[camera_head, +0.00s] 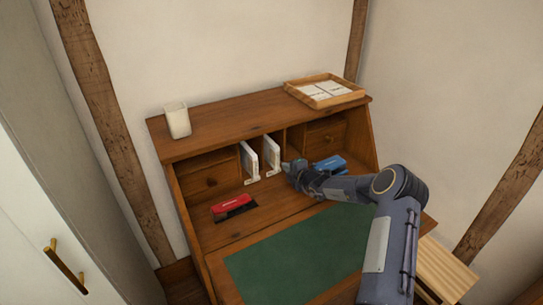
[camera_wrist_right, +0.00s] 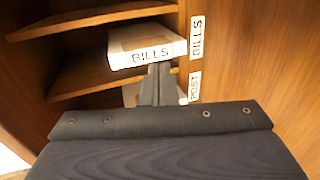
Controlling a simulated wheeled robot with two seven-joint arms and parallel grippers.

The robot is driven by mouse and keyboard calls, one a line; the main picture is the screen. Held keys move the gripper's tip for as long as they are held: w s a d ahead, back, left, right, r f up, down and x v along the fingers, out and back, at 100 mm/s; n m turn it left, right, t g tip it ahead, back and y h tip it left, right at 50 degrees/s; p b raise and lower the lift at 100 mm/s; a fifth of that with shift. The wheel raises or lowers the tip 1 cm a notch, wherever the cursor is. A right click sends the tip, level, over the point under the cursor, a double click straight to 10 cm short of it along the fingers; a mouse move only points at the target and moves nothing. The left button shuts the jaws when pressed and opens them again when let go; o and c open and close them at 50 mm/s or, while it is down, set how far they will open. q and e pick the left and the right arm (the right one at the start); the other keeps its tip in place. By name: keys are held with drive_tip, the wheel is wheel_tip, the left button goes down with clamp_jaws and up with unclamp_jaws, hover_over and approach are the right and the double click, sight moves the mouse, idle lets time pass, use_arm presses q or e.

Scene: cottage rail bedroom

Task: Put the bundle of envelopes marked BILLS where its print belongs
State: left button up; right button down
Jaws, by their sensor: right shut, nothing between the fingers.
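The BILLS bundle (camera_wrist_right: 147,50), white with its name printed on the front, is in a slot between wooden dividers in the right wrist view, which looks turned on its side. A BILLS label (camera_wrist_right: 197,37) is at that slot; a POST label (camera_wrist_right: 194,87) is at the neighbouring slot. In the head view the bundle appears to be the right one of two upright white bundles (camera_head: 271,152). My right gripper (camera_head: 297,170) is shut and empty, close in front of the slots. Its fingers (camera_wrist_right: 157,72) partly hide a second white bundle (camera_wrist_right: 130,95). Contact cannot be told.
A red object (camera_head: 233,205) lies left on the desk and a blue one (camera_head: 329,163) lies beside my right gripper. A white cup (camera_head: 177,121) and a wooden tray (camera_head: 325,101) of papers stand on top. The green writing surface (camera_head: 290,262) is clear.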

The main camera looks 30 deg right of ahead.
drive_tip(key=shift+s+d, duration=0.15)
drive_tip(key=shift+s, duration=1.85)
drive_tip(key=s+a+r+n+y, duration=0.2)
drive_tip(key=a+r+n+y, duration=0.1)
drive_tip(key=a+r+n, duration=0.65)
drive_tip(key=s+a+r+n+g+y, duration=0.2)
drive_tip(key=s+a+r+n, duration=0.5)
drive_tip(key=n, duration=0.3)
drive_tip(key=s+a+r+n+g+y, duration=0.3)
drive_tip(key=s+a+r+n, duration=0.35)
drive_tip(key=s+n, duration=0.35)
drive_tip(key=s+f+n+g+h, duration=0.2)
drive_tip(key=s+f+n, duration=0.1)
drive_tip(key=s+n, duration=0.8)
drive_tip(key=s+f+n+g+h, duration=0.2)
drive_tip(key=s+f+n+h, duration=0.1)
drive_tip(key=s+n, duration=0.8)
drive_tip(key=s, duration=0.3)
drive_tip(key=shift+s+d, duration=0.3)
drive_tip(key=shift+d, duration=0.05)
drive_tip(key=shift+f, duration=0.1)
